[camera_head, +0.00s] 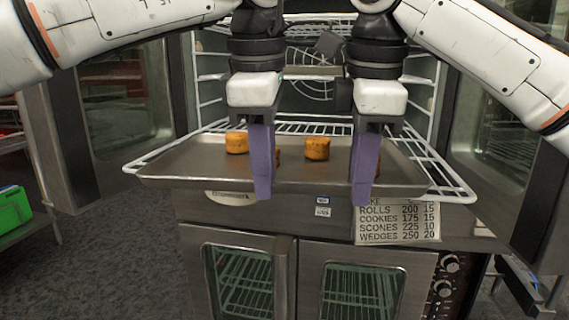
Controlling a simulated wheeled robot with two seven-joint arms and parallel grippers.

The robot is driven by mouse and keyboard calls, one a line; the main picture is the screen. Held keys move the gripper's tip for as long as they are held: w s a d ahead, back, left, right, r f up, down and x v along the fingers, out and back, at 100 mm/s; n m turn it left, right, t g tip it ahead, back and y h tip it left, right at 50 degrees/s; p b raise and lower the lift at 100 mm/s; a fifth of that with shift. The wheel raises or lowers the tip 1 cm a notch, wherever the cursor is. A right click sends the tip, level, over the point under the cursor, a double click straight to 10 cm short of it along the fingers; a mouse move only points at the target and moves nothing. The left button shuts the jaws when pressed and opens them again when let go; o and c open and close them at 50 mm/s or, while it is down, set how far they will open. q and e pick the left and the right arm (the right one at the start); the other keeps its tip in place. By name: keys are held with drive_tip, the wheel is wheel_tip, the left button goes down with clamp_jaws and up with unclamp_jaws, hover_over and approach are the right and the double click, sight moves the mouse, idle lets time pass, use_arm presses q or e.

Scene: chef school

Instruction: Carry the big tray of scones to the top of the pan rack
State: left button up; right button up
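The big metal tray (210,173) lies level on a pulled-out wire rack at the mouth of the open upper oven. Orange-brown scones stand on it: one at the left (237,142) and one near the middle (317,148). Others are partly hidden behind my fingers. My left gripper (262,190) points down over the tray's front edge, left of the middle. My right gripper (362,195) does the same to the right. Each shows one purple finger crossing the front rim; its other finger is hidden, so I cannot tell whether either grips the rim. The pan rack is not identifiable.
The wire rack (452,184) sticks out around the tray. The open oven doors stand at left (120,100) and right (505,140). A lower oven (300,270) is shut. A green crate (13,208) sits on a shelf at far left. Carpet is clear at lower left.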

use_arm(q)
clamp_jaws()
use_arm(e)
clamp_jaws()
use_arm(q)
drive_tip(key=shift+r, duration=0.1)
use_arm(e)
drive_tip(key=shift+r, duration=0.1)
idle(0.9)
